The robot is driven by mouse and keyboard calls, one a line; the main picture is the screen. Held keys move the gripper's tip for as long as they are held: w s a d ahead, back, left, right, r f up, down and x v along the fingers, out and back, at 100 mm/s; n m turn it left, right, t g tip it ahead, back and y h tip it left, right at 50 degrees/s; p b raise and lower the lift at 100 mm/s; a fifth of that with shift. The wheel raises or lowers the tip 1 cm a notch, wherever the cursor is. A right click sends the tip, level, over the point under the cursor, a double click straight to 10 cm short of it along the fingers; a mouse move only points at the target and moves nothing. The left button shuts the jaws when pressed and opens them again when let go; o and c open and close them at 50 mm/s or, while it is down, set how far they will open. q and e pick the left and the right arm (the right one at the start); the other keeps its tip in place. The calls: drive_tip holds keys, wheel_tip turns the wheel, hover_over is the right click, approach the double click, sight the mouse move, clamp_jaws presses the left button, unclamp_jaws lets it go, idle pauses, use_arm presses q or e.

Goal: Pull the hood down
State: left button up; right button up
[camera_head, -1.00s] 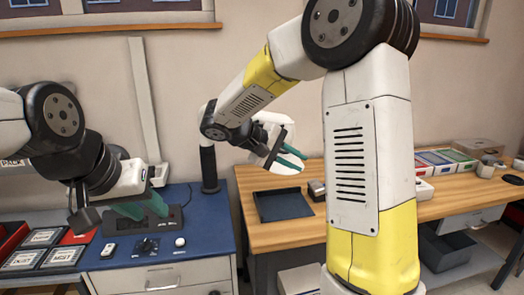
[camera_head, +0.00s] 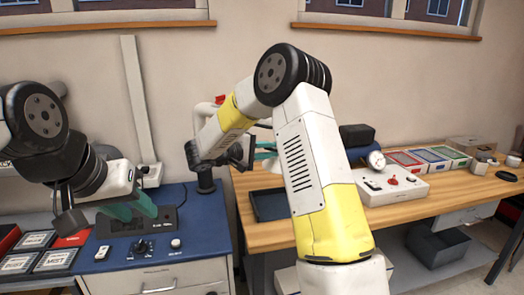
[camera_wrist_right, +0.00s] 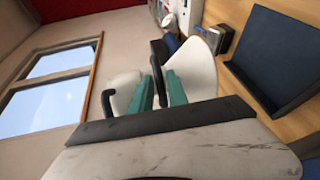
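The white hood (camera_wrist_right: 203,70) shows behind my right fingers in the right wrist view. In the head view my right arm hides most of it. Its white pipe (camera_head: 204,112) stands on a dark post (camera_head: 205,178) at the back of the blue bench. My right gripper (camera_wrist_right: 160,88) is at the hood. Its two teal fingers stand close together on either side of a dark bar and look shut on it. My left gripper (camera_head: 132,207) hangs open and empty over the blue bench.
A black tray (camera_head: 268,206) lies on the wooden table. A white control box (camera_head: 393,188), a dial gauge (camera_head: 376,160) and coloured boxes (camera_head: 425,157) stand to its right. The blue bench (camera_head: 205,225) holds a dark panel with a knob (camera_head: 141,246).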

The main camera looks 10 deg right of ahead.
drive_tip(key=shift+w+d, duration=0.15)
drive_tip(key=shift+d, duration=0.15)
clamp_jaws()
idle(1.3)
